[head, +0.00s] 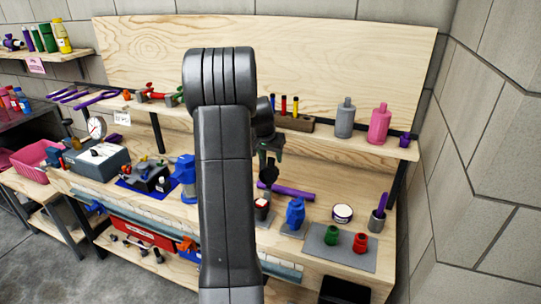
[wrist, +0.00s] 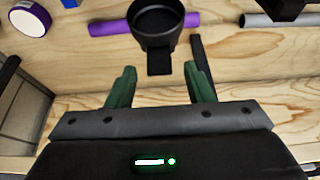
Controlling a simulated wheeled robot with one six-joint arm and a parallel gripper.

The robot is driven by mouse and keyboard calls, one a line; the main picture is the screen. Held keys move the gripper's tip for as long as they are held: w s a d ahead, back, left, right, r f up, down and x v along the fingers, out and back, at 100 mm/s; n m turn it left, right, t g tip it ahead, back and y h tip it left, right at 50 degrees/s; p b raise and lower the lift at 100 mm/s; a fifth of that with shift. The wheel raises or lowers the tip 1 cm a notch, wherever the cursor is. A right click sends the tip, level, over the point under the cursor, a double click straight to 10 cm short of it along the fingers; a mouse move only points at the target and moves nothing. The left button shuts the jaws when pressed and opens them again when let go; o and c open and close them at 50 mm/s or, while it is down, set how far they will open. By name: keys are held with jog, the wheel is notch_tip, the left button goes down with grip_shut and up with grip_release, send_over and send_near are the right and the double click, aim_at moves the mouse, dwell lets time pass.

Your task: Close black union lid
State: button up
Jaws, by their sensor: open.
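The black union (wrist: 157,22) shows at the top centre of the wrist view as a round, open-mouthed dark cup. A flat black tab (wrist: 159,62) extends from it towards my gripper; I cannot tell whether this is the lid. In the head view a dark round part (head: 268,173), probably the union, is just below my gripper (head: 268,152). My gripper also shows in the wrist view (wrist: 160,85), with its two dark green fingers apart and nothing between them. The tab's end is ahead of the fingertips, with no visible contact.
A purple cylinder (wrist: 108,26) lies behind the union, also visible in the head view (head: 293,191). A thin black bar (wrist: 202,62) stands right of the tab. A blue part (head: 295,213), a white-topped round container (head: 342,212) and green and red parts occupy the bench.

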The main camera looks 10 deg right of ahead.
jog(key=shift+w+d+f, duration=0.1)
jog(key=shift+w+f, duration=0.05)
jog(key=shift+f, duration=0.3)
grip_shut()
